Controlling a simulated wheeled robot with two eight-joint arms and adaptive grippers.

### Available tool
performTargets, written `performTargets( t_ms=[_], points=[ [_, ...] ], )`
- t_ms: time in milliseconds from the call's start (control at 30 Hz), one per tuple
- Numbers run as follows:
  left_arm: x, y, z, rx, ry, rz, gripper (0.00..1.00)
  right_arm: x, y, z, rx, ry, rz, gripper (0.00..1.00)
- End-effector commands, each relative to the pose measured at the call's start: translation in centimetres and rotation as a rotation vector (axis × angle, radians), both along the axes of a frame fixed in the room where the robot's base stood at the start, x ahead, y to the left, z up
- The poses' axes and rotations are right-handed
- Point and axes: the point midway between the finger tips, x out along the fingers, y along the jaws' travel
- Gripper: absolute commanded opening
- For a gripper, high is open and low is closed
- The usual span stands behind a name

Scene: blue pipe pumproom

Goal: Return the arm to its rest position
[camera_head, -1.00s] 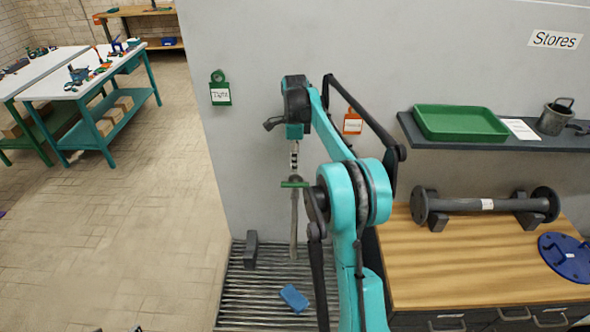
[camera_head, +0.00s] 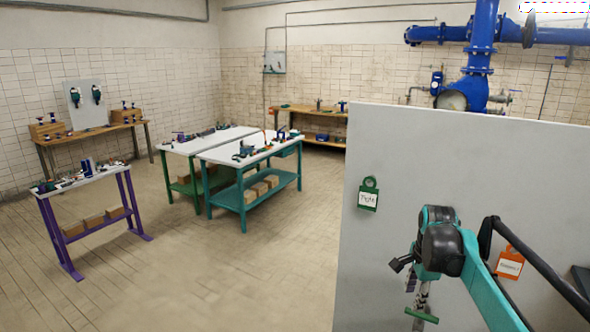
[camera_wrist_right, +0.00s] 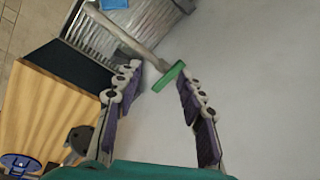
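My right gripper (camera_head: 421,297) hangs fingers-down in front of the pale grey wall panel, at the lower right of the head view. In the right wrist view its two fingers (camera_wrist_right: 160,80) are spread apart, with nothing clamped between them. A long grey tool with a green crossbar (camera_wrist_right: 168,77) is just beyond the fingertips, against or near the panel; I cannot tell whether a finger touches it. Its green bar also shows in the head view (camera_head: 421,315). My left gripper is not in view.
The grey panel (camera_head: 385,150) stands close behind my right arm, with a green tag (camera_head: 368,195) and an orange tag (camera_head: 509,262). Workbenches (camera_head: 250,148) stand farther left, with open tiled floor before them. The wrist view shows a wooden bench top (camera_wrist_right: 35,120) beside the gripper.

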Motion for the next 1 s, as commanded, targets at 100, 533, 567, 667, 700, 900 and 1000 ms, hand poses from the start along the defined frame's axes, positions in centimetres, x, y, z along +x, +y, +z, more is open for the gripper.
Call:
performTargets(
  t_ms=[100,533,567,667,700,900,1000],
  points=[
    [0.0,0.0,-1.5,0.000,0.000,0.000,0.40,-3.9,3.4,-0.5,-0.058,-0.063,0.254,0.40],
    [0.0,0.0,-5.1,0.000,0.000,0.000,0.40,-18.3,12.0,-7.9,-0.384,-0.267,1.148,0.40],
    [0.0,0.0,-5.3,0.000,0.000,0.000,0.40,-19.1,12.4,-8.7,-0.409,-0.278,1.198,0.40],
    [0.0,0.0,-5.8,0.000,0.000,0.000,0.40,-21.3,13.3,-11.0,-0.486,-0.305,1.342,0.40],
    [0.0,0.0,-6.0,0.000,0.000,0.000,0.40,-21.9,13.6,-11.7,-0.511,-0.312,1.386,0.40],
    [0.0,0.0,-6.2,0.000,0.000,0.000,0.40,-23.4,14.2,-13.5,-0.577,-0.330,1.496,0.40],
    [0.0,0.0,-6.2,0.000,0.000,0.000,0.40,-23.4,14.2,-13.5,-0.582,-0.331,1.504,0.40]
  ],
)
